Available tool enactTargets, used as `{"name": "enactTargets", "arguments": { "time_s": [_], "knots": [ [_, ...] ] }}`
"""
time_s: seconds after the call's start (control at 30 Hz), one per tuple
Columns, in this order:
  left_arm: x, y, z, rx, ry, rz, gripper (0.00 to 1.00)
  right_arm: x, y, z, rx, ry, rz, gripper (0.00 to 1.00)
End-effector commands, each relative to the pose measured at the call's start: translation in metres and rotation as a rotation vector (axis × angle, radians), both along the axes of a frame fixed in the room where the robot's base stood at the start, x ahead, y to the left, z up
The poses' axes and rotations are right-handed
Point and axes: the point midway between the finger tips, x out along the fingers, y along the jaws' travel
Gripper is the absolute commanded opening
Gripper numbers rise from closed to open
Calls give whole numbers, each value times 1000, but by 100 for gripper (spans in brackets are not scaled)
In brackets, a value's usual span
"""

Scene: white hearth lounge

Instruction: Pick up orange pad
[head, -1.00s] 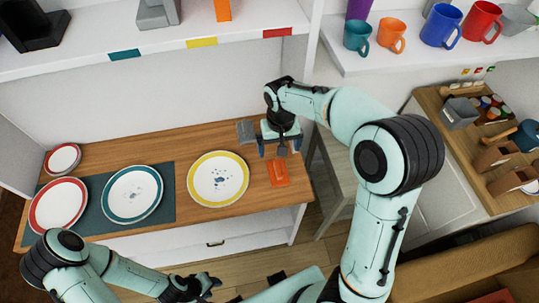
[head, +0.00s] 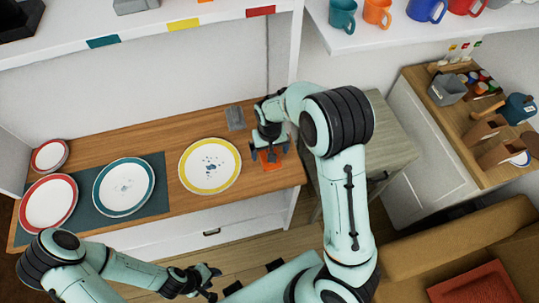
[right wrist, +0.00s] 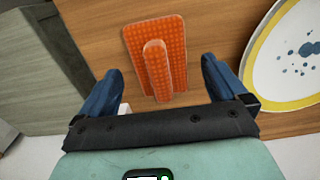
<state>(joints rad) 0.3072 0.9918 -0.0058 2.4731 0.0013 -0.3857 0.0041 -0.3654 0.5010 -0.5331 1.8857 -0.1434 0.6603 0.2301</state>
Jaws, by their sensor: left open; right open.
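The orange pad (head: 270,162) lies on the wooden counter to the right of the yellow-rimmed plate, partly hidden by my right gripper in the head view. In the right wrist view the orange pad (right wrist: 157,58) is a flat dimpled plate with a raised grip bar. My right gripper (head: 268,152) is over it, open and empty. In the right wrist view its blue fingers (right wrist: 160,85) stand apart on either side of the grip bar's near end; whether they touch it I cannot tell. My left gripper (head: 207,282) is open and empty, in front of the counter.
A yellow-rimmed plate (head: 209,165), a teal-rimmed plate (head: 123,187) and a red-rimmed plate (head: 48,203) stand left of the pad. A grey block (head: 235,118) lies behind it. A white shelf overhangs the counter's back, and a grey-green table (head: 385,140) stands right.

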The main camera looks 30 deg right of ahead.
Motion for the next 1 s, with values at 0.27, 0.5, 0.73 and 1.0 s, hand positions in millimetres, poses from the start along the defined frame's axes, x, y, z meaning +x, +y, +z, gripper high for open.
{"name": "enactTargets", "arguments": {
  "time_s": [0.27, 0.5, 0.73, 1.0],
  "knots": [
    [-1, 0, -1, 0, 1, 0, 43, 0, 0, -8, 0, 0, 1, 99],
    [-1, 0, -1, 0, 0, 0, 43, 0, 0, -8, 0, 0, 1, 38],
    [-1, 0, -1, 0, 1, 0, 43, 0, 0, -7, 0, 0, 1, 33],
    [1, 0, 1, 0, -1, 0, 43, 1, 0, 7, 1, -3, 2, 33]
  ]
}}
